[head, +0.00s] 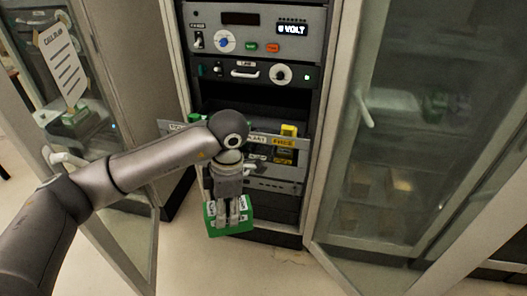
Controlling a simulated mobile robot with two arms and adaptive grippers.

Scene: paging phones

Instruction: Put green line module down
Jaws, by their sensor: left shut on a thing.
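The green line module (241,227) is a green block with white labels, low in front of the rack. My left gripper (228,221) points down and is shut on it. The gripper fingers cover the middle of the module. The module appears in front of the rack's lower part; whether its underside touches anything I cannot tell. My right gripper is out of view.
An open equipment rack (254,72) stands at the centre, with a shelf holding a yellow module (288,131) and a green one (195,117). Glass doors stand open at left (128,238) and right (365,110). Pale floor (270,268) is clear in front.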

